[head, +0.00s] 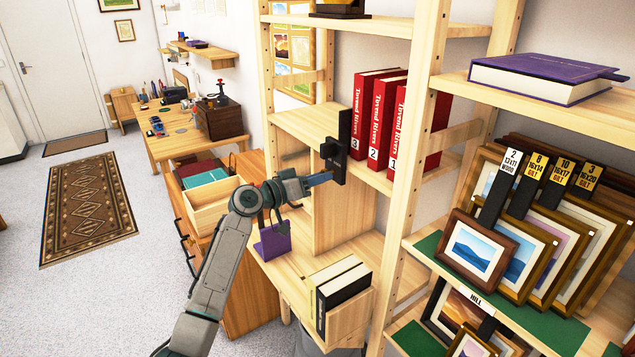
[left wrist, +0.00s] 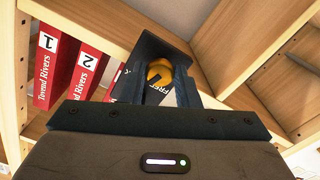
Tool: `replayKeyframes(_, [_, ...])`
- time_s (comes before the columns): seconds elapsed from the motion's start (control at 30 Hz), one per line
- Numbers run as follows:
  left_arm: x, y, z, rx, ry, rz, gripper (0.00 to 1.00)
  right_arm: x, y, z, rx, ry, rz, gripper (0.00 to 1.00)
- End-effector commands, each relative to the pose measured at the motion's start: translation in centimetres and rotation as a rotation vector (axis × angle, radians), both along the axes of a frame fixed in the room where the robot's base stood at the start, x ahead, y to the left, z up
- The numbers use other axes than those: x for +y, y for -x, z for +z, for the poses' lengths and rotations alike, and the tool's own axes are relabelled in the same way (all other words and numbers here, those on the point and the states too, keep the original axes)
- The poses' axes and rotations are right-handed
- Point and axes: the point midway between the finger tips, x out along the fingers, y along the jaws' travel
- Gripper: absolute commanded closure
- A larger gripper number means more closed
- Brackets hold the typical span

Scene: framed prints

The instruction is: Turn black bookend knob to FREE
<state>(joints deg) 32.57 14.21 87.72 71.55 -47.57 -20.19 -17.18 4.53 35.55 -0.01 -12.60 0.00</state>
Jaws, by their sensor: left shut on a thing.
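The black bookend (head: 345,130) stands upright at the left end of the red books on the middle shelf in the head view. Its dark knob housing faces the room. In the left wrist view a yellow-orange knob (left wrist: 160,74) sits between the dark fingers of my left gripper (head: 326,178), which is shut on it. White lettering on the black bookend plate (left wrist: 185,92) shows beside the knob, partly hidden by a finger. The knob's exact setting cannot be read. My right gripper is not in view.
Red books (head: 378,118) stand right of the bookend. A purple bookend (head: 272,242) stands on the lower shelf below my arm, near black books (head: 340,288). Shelf posts and framed prints (head: 478,247) are to the right. Open floor lies at the left.

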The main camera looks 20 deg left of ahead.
Motion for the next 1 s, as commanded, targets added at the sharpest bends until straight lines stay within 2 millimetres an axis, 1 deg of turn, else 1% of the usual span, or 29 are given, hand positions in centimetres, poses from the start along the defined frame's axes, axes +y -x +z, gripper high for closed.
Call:
replayKeyframes(0.13, [0.0, 0.0, 0.0, 0.085, 0.108, 0.000, 0.94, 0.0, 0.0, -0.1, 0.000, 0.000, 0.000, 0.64])
replayKeyframes(0.37, [0.0, 0.0, 0.1, 0.221, 0.281, 0.000, 0.94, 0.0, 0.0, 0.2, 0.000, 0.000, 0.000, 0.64])
replayKeyframes(0.8, [-0.1, 0.1, 0.2, 0.476, 0.605, 0.000, 0.94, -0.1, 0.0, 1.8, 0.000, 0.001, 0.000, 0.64])
replayKeyframes(1.0, [-0.1, 0.1, 0.2, 0.570, 0.727, 0.001, 0.94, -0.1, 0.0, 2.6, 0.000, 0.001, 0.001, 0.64])
